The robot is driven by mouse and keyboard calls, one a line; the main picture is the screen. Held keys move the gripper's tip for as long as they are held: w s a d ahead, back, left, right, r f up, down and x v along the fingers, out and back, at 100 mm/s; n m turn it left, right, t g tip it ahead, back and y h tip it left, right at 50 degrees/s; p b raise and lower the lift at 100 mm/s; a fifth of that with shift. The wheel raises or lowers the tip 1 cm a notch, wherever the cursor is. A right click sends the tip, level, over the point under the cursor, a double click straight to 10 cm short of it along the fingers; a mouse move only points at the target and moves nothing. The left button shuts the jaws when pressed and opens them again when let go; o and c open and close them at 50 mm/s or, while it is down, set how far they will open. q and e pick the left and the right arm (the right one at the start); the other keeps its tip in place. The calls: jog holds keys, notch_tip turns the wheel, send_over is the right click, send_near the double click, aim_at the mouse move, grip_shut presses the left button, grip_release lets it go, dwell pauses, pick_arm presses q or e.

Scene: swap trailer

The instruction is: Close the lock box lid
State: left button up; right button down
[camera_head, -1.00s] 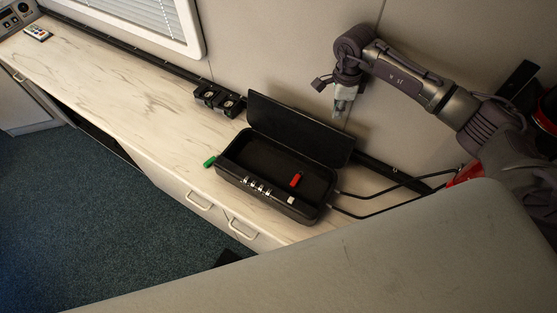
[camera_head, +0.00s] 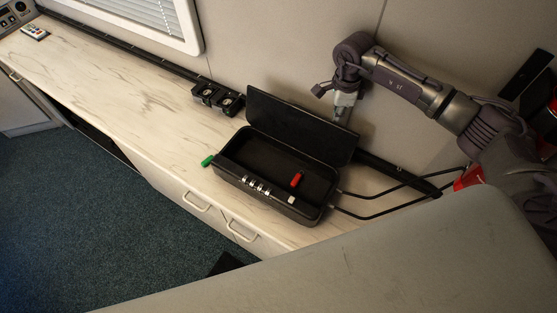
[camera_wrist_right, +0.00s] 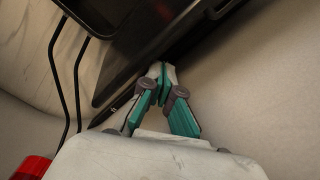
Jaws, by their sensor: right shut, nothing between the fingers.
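The black lock box (camera_head: 228,172) stands on the marble-patterned counter with its lid (camera_head: 300,128) raised and leaning back toward the wall. A red object (camera_head: 297,179) lies inside the box. Dials and a latch sit along its front edge. My right gripper (camera_head: 342,118) is behind the lid, near its upper right part, and its fingertips are partly hidden there. In the right wrist view the fingers (camera_wrist_right: 161,72) are shut and empty, close to the dark lid (camera_wrist_right: 135,45); I cannot tell whether they touch it. My left gripper is not in view.
A green object (camera_head: 207,161) lies by the box's left end. Black sockets (camera_head: 218,98) sit at the wall side. Black cables (camera_head: 385,192) run to the right of the box. The counter (camera_head: 120,75) to the left is mostly clear.

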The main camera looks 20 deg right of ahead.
jog(key=shift+f, duration=0.3)
jog(key=shift+s+a+r+p, duration=0.1)
jog(key=shift+s+a+p, duration=0.35)
jog(key=shift+s+a, duration=0.5)
jog(key=s+a+r+p, duration=0.2)
jog(key=a+r+p, duration=0.1)
jog(key=r, duration=0.3)
jog(key=shift+s+a+p, duration=0.2)
jog(key=shift+s+p, duration=0.15)
jog(key=shift+p, duration=0.15)
dwell(1.5)
